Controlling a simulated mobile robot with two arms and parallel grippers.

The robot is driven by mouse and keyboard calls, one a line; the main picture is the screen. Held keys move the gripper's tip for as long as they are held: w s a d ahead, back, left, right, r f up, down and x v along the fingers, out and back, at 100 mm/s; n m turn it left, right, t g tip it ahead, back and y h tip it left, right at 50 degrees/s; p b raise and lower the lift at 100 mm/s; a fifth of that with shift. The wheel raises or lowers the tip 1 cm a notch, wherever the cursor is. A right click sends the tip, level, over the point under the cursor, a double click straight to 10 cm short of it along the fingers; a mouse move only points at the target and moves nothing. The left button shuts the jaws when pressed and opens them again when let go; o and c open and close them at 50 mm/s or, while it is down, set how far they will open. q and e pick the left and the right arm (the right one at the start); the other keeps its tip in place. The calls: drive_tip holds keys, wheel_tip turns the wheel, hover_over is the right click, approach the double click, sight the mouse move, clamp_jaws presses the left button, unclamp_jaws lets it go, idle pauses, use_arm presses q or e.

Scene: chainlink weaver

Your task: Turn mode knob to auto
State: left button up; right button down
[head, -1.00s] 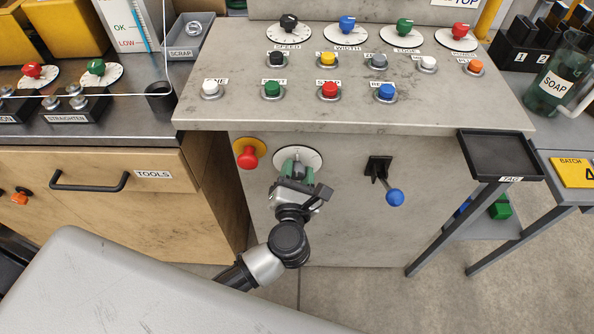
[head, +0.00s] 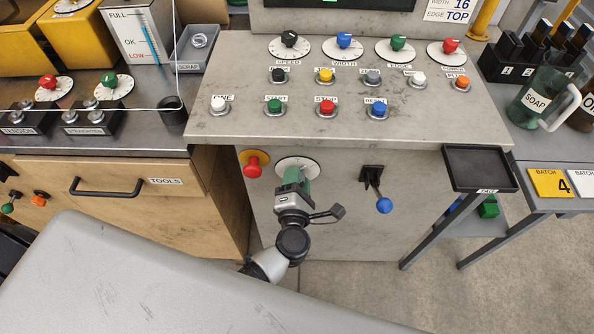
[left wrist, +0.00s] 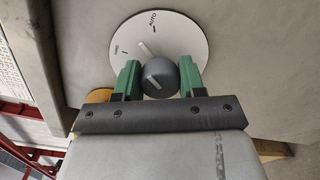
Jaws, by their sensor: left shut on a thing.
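The mode knob (left wrist: 160,80) is a dark grey round knob on a white dial plate (left wrist: 190,40), on the front panel under the sloped console. The dial also shows in the head view (head: 297,164). One dial mark is labelled AUTO; another, to its left, has a small label I cannot read surely. A pale pointer line lies between these two marks in the wrist view. My left gripper (head: 295,178) is shut on the knob, with a green finger on either side in the wrist view (left wrist: 160,82). It hides the knob in the head view. My right gripper is out of view.
A red mushroom button (head: 252,168) on yellow sits left of the dial, and a blue-ended lever (head: 383,204) sits to its right. The console (head: 225,129) overhangs above with several buttons and dials. A black tray (head: 480,153) stands at the right.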

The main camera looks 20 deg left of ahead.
use_arm(q)
drive_tip(key=m+p, duration=0.3)
drive_tip(key=shift+r+m, duration=0.1)
drive_tip(key=shift+m, duration=0.3)
drive_tip(key=shift+m+p, duration=0.35)
drive_tip(key=shift+m, duration=0.15)
drive_tip(key=o, duration=0.9)
drive_tip(key=b+v, duration=0.1)
drive_tip(key=v, duration=1)
drive_tip(key=shift+w+d, duration=0.1)
